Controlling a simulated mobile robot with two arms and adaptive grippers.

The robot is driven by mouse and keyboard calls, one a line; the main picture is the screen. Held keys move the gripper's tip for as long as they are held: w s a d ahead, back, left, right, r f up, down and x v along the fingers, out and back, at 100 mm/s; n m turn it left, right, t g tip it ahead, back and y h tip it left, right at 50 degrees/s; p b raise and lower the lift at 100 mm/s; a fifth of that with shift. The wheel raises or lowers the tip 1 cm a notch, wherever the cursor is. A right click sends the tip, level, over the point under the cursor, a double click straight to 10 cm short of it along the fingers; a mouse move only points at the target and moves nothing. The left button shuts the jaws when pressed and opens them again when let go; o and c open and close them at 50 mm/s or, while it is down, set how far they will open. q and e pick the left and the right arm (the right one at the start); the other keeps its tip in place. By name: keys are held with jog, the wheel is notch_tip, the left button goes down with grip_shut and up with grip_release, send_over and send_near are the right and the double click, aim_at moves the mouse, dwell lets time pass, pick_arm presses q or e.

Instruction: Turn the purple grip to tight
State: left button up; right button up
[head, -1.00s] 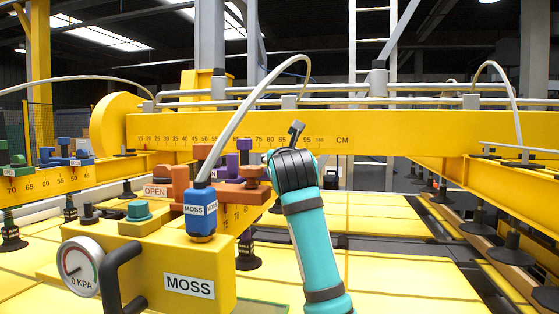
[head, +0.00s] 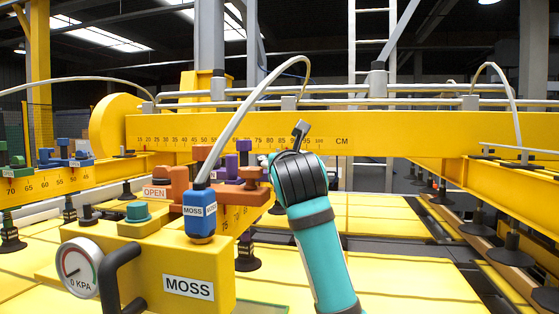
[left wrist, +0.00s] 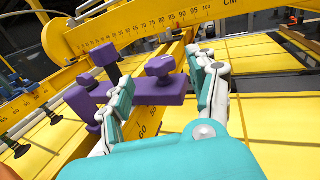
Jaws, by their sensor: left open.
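A purple clamp block (left wrist: 145,93) sits on the yellow beam in the left wrist view. A tall purple T-shaped grip (left wrist: 106,56) rises at its left, and a shorter purple knob (left wrist: 160,67) stands nearer the right. My left gripper (left wrist: 158,78) is open, its fingers apart on either side of the purple block. I cannot tell whether either finger touches it. In the head view, purple parts (head: 243,147) show just left of my teal left arm, whose black wrist hides the gripper. No label near the purple parts is readable. My right gripper is not in view.
A yellow MOSS box (head: 140,255) with a gauge (head: 79,268) reading 0 KPA and a blue bottle-like part (head: 201,213) stands at front left. Orange clamps (head: 178,180) sit beside the purple parts. The scaled yellow crossbeam (head: 420,130) spans behind.

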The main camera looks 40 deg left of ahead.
pick_arm(q)
jog(key=v, duration=0.7)
jog(key=shift+r, duration=0.1)
